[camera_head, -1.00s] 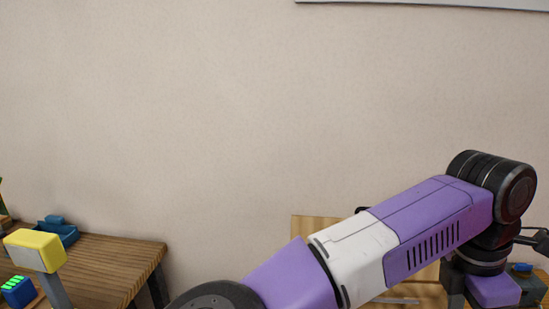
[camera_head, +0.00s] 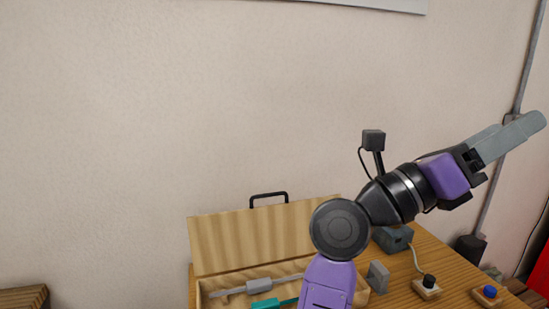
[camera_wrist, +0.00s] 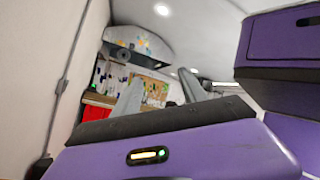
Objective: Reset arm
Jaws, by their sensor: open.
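My gripper (camera_head: 518,128) is raised at the upper right in the head view, pointing right and slightly up, well above the table. Its grey fingers look empty, and they overlap from this side. In the wrist view my gripper (camera_wrist: 160,88) shows two fingers standing apart with nothing between them. My purple and black arm rises in front of the wooden table (camera_head: 428,262) and hides part of it.
An open wooden case (camera_head: 240,238) on the table holds a grey-handled tool (camera_head: 258,287) and a teal-handled one (camera_head: 265,304). A black button (camera_head: 429,281) and a blue button (camera_head: 490,292) sit at right. A pipe (camera_head: 522,85) runs up the wall beyond my gripper.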

